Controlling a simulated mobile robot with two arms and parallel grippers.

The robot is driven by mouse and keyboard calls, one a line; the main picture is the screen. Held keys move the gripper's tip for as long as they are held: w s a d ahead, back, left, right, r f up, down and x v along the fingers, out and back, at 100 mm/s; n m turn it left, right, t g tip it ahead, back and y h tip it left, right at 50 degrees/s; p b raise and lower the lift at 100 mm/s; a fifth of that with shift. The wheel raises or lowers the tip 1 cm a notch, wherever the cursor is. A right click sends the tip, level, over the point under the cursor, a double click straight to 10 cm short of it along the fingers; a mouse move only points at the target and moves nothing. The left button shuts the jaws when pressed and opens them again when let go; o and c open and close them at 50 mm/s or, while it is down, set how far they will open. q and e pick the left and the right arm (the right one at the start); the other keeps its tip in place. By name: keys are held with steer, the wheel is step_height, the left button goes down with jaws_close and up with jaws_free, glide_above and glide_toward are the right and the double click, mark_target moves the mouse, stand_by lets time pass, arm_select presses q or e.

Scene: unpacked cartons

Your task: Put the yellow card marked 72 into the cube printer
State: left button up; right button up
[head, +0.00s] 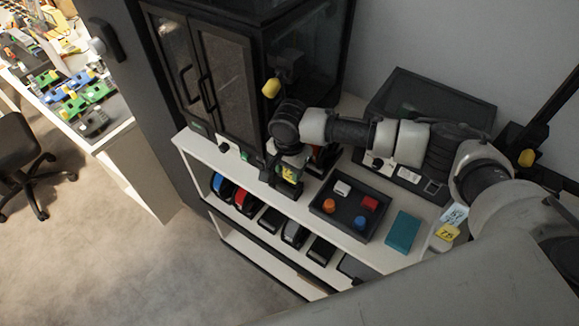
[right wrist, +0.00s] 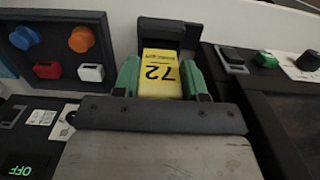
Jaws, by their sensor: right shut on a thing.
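My right gripper (head: 287,178) is at the front of the shelf top, by the lower right corner of a large black glass-doored cabinet (head: 230,85), which may be the cube printer. In the right wrist view its green fingertips (right wrist: 160,80) are shut on the yellow card (right wrist: 160,72). The number 72 shows upside down there. The card's far end is up against a small black block (right wrist: 160,30); whether it is inside a slot I cannot tell. In the head view the card (head: 290,174) is a small yellow patch under the wrist. My left gripper is not in view.
A dark tray (head: 325,211) with several small coloured pieces stands right of the gripper. A teal box (head: 403,229), a light blue card (head: 455,214) and another yellow card (head: 447,231) lie farther right. A black device with a screen (head: 430,105) stands behind.

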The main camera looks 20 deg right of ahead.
mark_target(290, 181)
steer(key=shift+f, duration=0.3)
steer(key=shift+f, duration=1.5)
steer(key=o, duration=1)
steer(key=shift+r, duration=0.1)
step_height(290, 181, up, 7)
steer(key=shift+r+b, duration=0.15)
steer(key=shift+b, duration=0.85)
